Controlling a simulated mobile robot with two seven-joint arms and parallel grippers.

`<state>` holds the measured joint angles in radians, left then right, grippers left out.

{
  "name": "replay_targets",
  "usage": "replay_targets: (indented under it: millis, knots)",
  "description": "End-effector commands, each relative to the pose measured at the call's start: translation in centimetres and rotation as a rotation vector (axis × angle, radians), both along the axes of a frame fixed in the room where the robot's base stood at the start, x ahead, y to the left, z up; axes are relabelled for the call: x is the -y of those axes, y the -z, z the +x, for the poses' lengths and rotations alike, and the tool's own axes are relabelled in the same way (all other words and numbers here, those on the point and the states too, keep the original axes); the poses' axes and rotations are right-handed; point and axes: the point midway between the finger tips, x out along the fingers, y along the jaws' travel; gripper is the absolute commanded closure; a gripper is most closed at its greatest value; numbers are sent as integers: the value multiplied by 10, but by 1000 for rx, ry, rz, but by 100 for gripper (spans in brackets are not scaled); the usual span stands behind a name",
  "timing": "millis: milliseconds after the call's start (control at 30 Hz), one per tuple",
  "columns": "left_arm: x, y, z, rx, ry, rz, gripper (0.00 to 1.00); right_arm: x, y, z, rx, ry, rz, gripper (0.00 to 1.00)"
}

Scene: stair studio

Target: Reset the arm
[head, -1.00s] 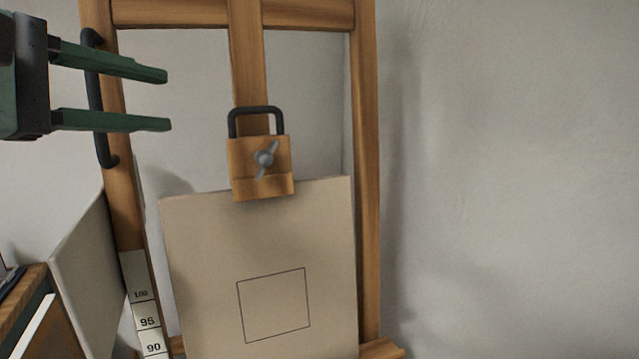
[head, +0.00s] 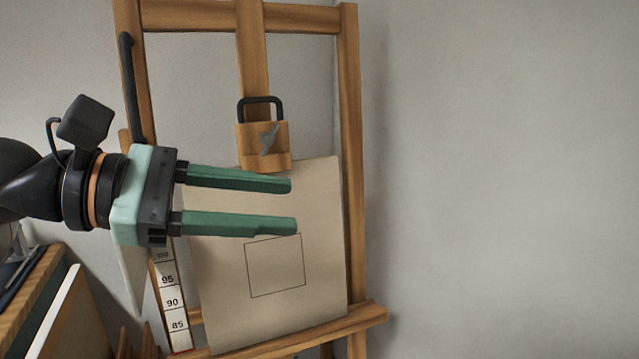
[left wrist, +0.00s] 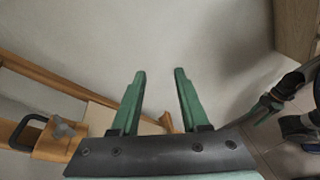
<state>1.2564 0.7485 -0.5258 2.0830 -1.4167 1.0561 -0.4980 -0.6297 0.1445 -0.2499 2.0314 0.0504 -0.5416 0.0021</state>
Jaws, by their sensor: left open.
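My left gripper (head: 292,205) comes in from the left in the head view, with its two green fingers apart and nothing between them. It is in front of the upper part of a beige board (head: 225,300) and hides part of it. In the left wrist view the open fingers (left wrist: 158,75) point toward a bare wall. My right gripper does not show in the head view.
A wooden easel (head: 353,150) holds the board, with a wooden clamp block (head: 250,147) and black handle above it. A numbered scale (head: 172,303) runs down its left post. A wooden table edge (head: 30,290) is at lower left. The wall (head: 510,160) at right is bare.

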Motion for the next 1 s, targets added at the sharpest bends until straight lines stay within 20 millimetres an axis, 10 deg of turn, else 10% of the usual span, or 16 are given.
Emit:
replay_targets:
  millis: [233, 567, 800, 967, 1000]
  knots:
    - [28, 29, -8, -580, 211, -503, 55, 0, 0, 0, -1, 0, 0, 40]
    - [-10, 95, 53, -1383, 199, -1257, 55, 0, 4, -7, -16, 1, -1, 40]
    - [-53, 223, 90, -1896, -14, -1807, 55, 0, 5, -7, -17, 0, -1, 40]
    - [-76, 342, 76, -2200, -272, -2201, 55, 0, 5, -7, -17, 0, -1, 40]
    - [-80, 371, 66, 2126, 325, 2155, 55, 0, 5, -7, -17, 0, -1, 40]
